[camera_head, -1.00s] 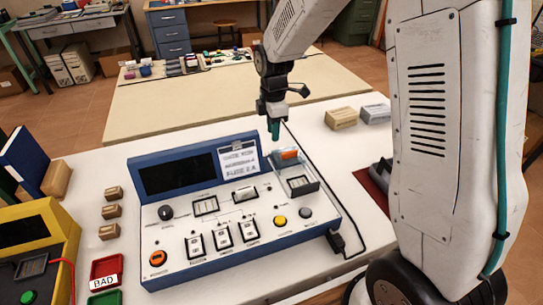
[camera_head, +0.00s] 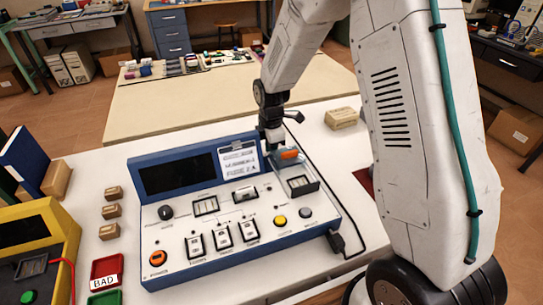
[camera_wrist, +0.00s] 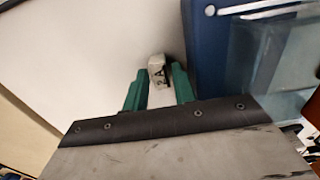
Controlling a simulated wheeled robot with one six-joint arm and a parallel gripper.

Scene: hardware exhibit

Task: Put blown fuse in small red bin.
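My gripper (camera_wrist: 158,80) points down behind the blue test panel (camera_head: 170,248), and its fingertips are hidden there in the head view. In the wrist view its two green fingers are apart. A small pale block-like piece with dark print (camera_wrist: 157,67) shows between and just past the fingertips, with narrow gaps at both sides. I cannot tell whether it is the blown fuse. A whitish cylinder (camera_head: 245,193) sits in a holder on the panel. The small red bin (camera_head: 105,264), labelled BAD, stands at the lower left, apart from the gripper.
A green bin (camera_head: 105,298) is in front of the red one. A yellow device (camera_head: 50,215) stands at the far left. Several small cardboard boxes (camera_head: 111,211) line the panel's left side. A clear container with something orange (camera_head: 288,154) is close beside the gripper.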

